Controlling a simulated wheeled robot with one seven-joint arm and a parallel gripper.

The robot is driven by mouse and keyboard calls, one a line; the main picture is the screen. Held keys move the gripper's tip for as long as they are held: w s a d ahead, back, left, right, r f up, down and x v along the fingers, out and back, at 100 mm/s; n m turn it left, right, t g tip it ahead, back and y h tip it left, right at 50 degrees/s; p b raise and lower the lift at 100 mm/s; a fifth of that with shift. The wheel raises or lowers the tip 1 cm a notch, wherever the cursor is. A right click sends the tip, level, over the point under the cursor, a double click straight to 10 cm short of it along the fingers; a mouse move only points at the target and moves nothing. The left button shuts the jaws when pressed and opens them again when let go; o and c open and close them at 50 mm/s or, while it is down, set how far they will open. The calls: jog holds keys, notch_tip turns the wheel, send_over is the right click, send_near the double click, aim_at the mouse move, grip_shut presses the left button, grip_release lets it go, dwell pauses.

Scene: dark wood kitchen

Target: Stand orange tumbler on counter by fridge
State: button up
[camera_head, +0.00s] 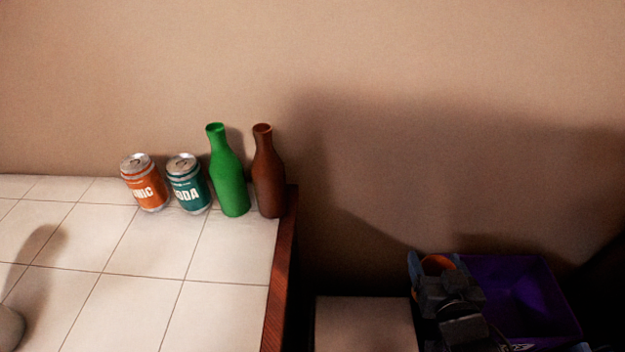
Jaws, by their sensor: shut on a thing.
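The orange tumbler (437,263) shows only as a curved orange rim at the lower right. My gripper (436,262) is shut on it, with fingers on either side of the rim. The gripper body hides most of the tumbler, so I cannot tell its tilt or whether it touches anything below. The white tiled counter (145,285) fills the lower left, well apart from my gripper. I cannot make out a fridge.
An orange can (146,188), a teal can (188,190), a green bottle (230,180) and a brown bottle (267,178) stand along the counter's back right. A purple bin (530,290) is right of my gripper. A pale surface (362,325) lies left of it.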

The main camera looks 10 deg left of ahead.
jog(key=s+a+r+n+y, duration=0.1)
jog(key=s+a+r+y, duration=0.1)
jog(key=s+a+r, duration=0.3)
jog(key=s+a+r+n+g+y+p, duration=0.1)
jog(key=a+r+n, duration=0.1)
jog(key=a, duration=0.6)
jog(key=s+a+r+n+y, duration=0.1)
jog(key=s+a+r+y, duration=0.1)
jog(key=s+a+r, duration=0.3)
jog(key=s+a+r+n+g+y+p, duration=0.3)
jog(key=s+a+r+n+g+y, duration=0.15)
jog(key=s+a+r, duration=0.9)
jog(key=shift+n+y, duration=0.25)
jog(key=shift+n, duration=0.2)
jog(key=shift+s+a+f+b, duration=0.3)
jog(key=shift+a+f+b, duration=1.1)
jog(key=shift+a+f, duration=0.45)
jog(key=shift+s+a+f+b, duration=0.3)
jog(key=shift+a+f+b, duration=1.15)
jog(key=shift+f, duration=0.7)
jog(key=shift+s+a+f+b, duration=0.3)
jog(key=shift+a+f+b, duration=1)
jog(key=shift+a+f, duration=0.6)
jog(key=shift+d+f, duration=0.15)
jog(key=shift+f, duration=0.05)
